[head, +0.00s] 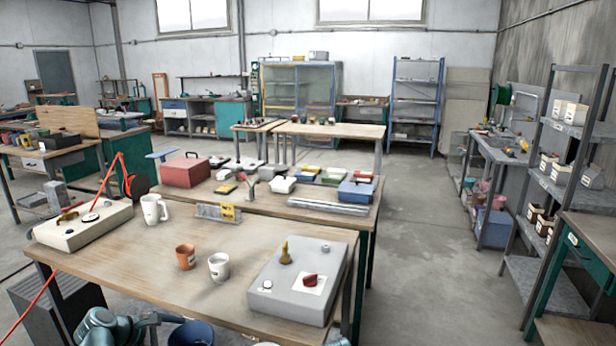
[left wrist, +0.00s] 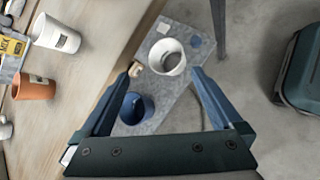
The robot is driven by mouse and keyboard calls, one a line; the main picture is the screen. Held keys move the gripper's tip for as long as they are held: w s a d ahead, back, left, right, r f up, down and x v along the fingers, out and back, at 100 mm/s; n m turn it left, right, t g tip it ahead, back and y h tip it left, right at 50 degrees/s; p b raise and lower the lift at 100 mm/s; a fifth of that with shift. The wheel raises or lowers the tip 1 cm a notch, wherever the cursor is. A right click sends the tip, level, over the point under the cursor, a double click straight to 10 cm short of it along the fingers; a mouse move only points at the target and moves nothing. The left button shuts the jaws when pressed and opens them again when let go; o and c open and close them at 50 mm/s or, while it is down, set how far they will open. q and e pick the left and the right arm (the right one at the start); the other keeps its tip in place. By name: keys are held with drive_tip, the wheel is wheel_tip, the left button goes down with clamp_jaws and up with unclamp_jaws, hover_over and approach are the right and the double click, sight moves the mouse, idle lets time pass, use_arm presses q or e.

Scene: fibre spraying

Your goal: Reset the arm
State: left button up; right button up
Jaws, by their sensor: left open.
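My left arm (head: 105,328) shows at the bottom left of the head view, low in front of the wooden table (head: 130,270); its fingertips are not clear there. In the left wrist view my left gripper (left wrist: 166,70) is open with nothing between its fingers. Beyond and below the fingers is a grey speckled surface (left wrist: 187,26), lower than the table edge. A white cup (left wrist: 168,56) and a blue cup (left wrist: 137,107) stand on it. The blue cup also shows at the bottom of the head view (head: 191,334). My right gripper is not in view.
On the table are a white cup (head: 219,267), a terracotta cup (head: 186,257), a white mug (head: 154,209), a grey box with a red knob (head: 298,282) and a cream box with a red cable (head: 84,225). A dark green container (left wrist: 302,70) stands on the floor at right.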

use_arm(q)
drive_tip(key=s+d+f+m+g+y+p, duration=0.1)
drive_tip(key=s+d+m+g+y, duration=0.1)
drive_tip(key=s+d+m, duration=0.3)
drive_tip(key=s+d+f+m+g+y+p, duration=0.1)
drive_tip(key=s+d+m+g+y, duration=0.2)
drive_tip(key=s+d+m, duration=0.3)
drive_tip(key=s+d+f+m+g+y+p, duration=0.1)
drive_tip(key=s+d+m, duration=0.4)
drive_tip(key=d+m, duration=0.9)
drive_tip(key=shift+s+d+g+y, duration=0.2)
drive_tip(key=shift+d+g+y, duration=0.5)
drive_tip(key=shift+d, duration=1.5)
